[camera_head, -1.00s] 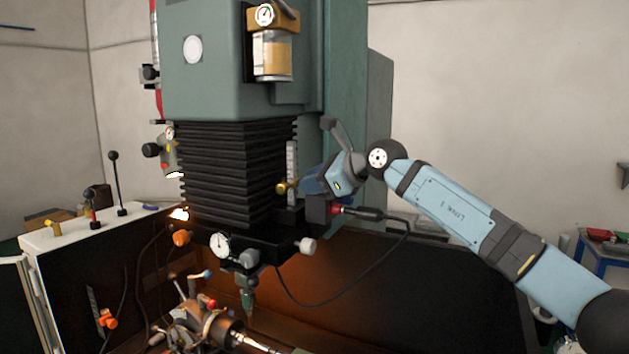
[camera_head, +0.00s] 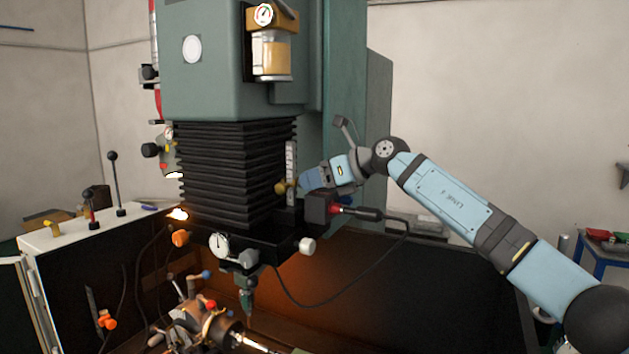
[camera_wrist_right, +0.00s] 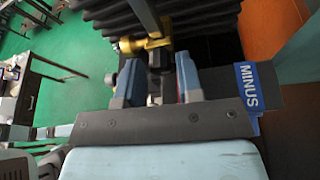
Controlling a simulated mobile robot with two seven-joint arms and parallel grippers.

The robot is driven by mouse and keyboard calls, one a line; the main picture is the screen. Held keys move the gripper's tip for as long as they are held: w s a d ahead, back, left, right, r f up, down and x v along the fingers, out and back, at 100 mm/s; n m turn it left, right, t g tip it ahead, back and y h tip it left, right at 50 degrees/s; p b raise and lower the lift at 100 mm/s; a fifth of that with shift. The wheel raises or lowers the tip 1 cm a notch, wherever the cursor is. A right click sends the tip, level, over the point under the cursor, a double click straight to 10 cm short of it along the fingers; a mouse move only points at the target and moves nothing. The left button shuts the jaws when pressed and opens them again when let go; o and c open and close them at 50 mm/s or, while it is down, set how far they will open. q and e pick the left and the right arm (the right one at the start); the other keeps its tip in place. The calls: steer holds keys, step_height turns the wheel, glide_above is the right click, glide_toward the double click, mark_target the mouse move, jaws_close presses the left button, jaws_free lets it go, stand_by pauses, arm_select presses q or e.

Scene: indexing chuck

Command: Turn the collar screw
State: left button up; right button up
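The collar screw, which I take to be the small brass knob (camera_head: 280,188), sits in front of the black bellows, beside the lower end of a pale vertical scale. In the right wrist view a brass piece (camera_wrist_right: 141,44) lies just beyond the fingertips, towards the left finger. My right gripper (camera_head: 301,184) is right beside the knob in the head view. In the wrist view its two blue fingers (camera_wrist_right: 160,75) stand apart, with dark parts showing between them. I cannot tell whether either finger touches the brass. My left gripper is not in view.
The black bellows (camera_head: 225,170) and the green machine head (camera_head: 215,65) stand close to the gripper. A black box with a red-tipped plug and cable (camera_head: 365,213) is just below it. A dial gauge (camera_head: 220,243) and white knob (camera_head: 307,245) are lower down.

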steer(key=shift+o, duration=0.9)
steer(key=shift+d, duration=0.25)
steer(key=b+v, duration=0.3)
steer(key=v, duration=0.9)
steer(key=shift+s+d+r+b, duration=0.15)
steer(key=shift+d+b, duration=0.05)
steer(key=shift+b, duration=0.15)
steer(key=shift+s+d+r, duration=0.1)
steer(key=shift+d+r, duration=0.1)
steer(key=shift+d, duration=0.15)
